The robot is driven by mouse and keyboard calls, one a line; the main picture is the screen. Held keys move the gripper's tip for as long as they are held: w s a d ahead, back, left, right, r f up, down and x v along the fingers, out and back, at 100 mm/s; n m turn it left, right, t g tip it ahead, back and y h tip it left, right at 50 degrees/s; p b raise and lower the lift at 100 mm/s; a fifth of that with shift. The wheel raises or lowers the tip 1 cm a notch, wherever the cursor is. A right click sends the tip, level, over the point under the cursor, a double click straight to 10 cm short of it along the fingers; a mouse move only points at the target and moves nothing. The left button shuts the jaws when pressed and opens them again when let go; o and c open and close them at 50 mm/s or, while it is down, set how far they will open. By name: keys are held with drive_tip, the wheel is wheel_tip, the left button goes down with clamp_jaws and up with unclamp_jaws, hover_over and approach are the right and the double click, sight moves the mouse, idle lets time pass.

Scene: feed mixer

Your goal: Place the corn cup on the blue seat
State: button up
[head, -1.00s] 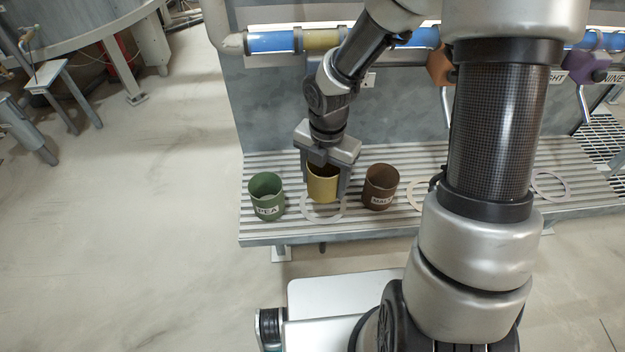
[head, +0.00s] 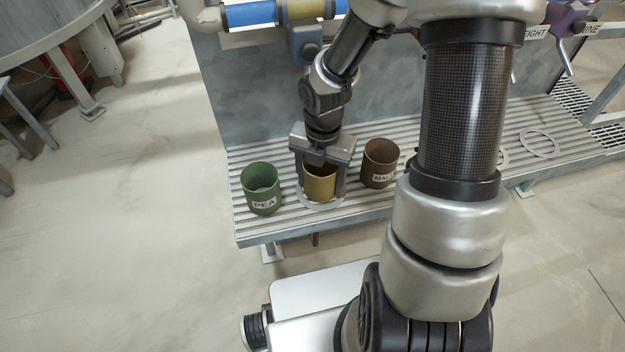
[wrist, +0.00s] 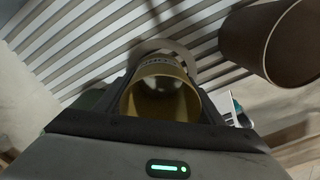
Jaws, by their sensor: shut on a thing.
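No ring looks clearly blue. A blue pipe band (head: 250,14) and blue valve body (head: 306,42) are on the wall behind.
A green cup labelled PEA (head: 262,188) stands close on the left. A brown cup (head: 380,163), label partly visible, stands close on the right. Another pale ring (head: 540,142) lies bare at the bench's right end. My arm hides the bench's middle. The back wall (head: 255,95) rises behind.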

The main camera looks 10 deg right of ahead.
drive_tip(key=shift+f, duration=0.1)
drive_tip(key=shift+f, duration=0.15)
drive_tip(key=o, duration=1.1)
wheel_tip(320, 180, up, 12)
drive_tip(key=p, duration=0.4)
drive_tip(key=shift+d+r, duration=0.1)
drive_tip(key=shift+r, duration=0.15)
